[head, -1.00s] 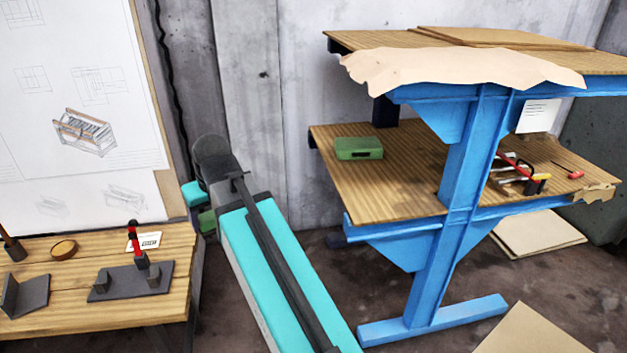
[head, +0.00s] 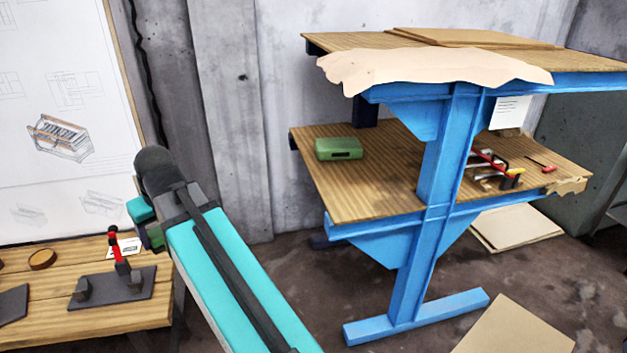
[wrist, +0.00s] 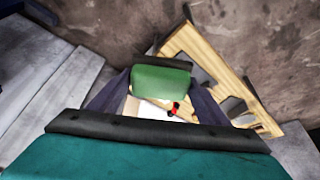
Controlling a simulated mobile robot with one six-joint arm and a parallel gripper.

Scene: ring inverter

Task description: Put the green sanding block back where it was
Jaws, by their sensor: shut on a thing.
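My gripper (wrist: 160,85) is shut on the green sanding block (wrist: 160,79), which sits between the two dark fingers in the wrist view. In the head view the block (head: 155,237) shows only in part, beside the end of my arm. It is in the air near the right end of the wooden workbench (head: 125,318). The spot it came from cannot be told from these frames.
A dark plate with a red-handled clamp (head: 118,250) and a white card (head: 128,246) lie on the workbench. A blue-framed shelf (head: 440,170) stands to the right, with a green case (head: 338,148) and tools (head: 495,168) on its lower board.

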